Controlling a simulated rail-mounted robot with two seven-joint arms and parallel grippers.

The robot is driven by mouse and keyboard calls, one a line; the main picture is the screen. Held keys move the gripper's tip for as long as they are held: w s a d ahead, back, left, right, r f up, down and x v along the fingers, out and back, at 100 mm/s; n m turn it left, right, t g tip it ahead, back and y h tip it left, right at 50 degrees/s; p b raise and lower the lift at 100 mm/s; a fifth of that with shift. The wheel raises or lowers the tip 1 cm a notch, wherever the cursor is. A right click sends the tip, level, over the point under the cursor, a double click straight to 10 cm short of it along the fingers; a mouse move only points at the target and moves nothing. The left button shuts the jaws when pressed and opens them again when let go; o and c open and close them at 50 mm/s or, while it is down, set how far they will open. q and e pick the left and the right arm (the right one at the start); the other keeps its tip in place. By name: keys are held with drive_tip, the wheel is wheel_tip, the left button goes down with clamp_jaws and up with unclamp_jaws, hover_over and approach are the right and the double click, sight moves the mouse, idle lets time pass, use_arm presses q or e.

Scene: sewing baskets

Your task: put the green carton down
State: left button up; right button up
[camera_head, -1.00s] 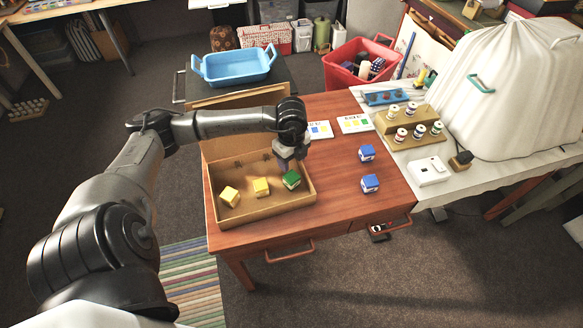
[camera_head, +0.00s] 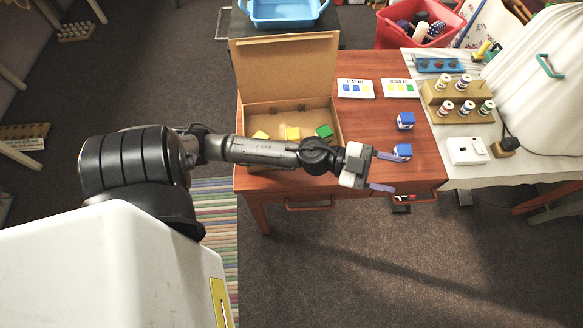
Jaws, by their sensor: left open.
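The green carton (camera_head: 324,131) sits inside the open cardboard box (camera_head: 263,108), at its right end. Two yellow cartons are also in the box, a middle one (camera_head: 292,133) and a left one (camera_head: 261,135), partly hidden by my left arm. My left gripper (camera_head: 394,172) is open and empty, right of the box above the table's front part. Its upper finger appears close to the nearer blue carton (camera_head: 402,151); I cannot tell whether they touch. The farther blue carton (camera_head: 405,120) stands on the red-brown table (camera_head: 365,125). My right gripper is not in view.
Two picture cards, a left one (camera_head: 356,88) and a right one (camera_head: 400,88), lie behind the cartons. A spool rack (camera_head: 450,98) and a white switch box (camera_head: 467,151) stand on the cloth-covered table at right. A blue tray (camera_head: 287,12) is at the back.

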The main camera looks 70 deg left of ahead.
use_arm(q)
drive_tip(key=s+a+f+n+g+y, duration=0.2)
drive_tip(key=s+a+f+n+y, duration=0.1)
drive_tip(key=f+n+y, duration=0.4)
drive_tip(key=s+a+f+n+g+y, duration=0.1)
drive_tip(key=s+a+f+n+y, duration=0.25)
drive_tip(key=f+n+y, duration=0.35)
drive_tip(key=s+d+f+m+g, duration=0.1)
drive_tip(key=s+d+f+g, duration=0.1)
drive_tip(key=s, duration=0.3)
drive_tip(key=s+d+f+g+h, duration=0.1)
drive_tip(key=s+d+f+g, duration=0.1)
drive_tip(key=s+g, duration=0.2)
drive_tip(key=s+d+f+m+g, duration=0.1)
drive_tip(key=s+d+f+g, duration=0.1)
drive_tip(key=s, duration=0.3)
drive_tip(key=shift+s+d+m+g, duration=0.3)
drive_tip(key=shift+g, duration=0.3)
drive_tip(key=shift+r, duration=0.1)
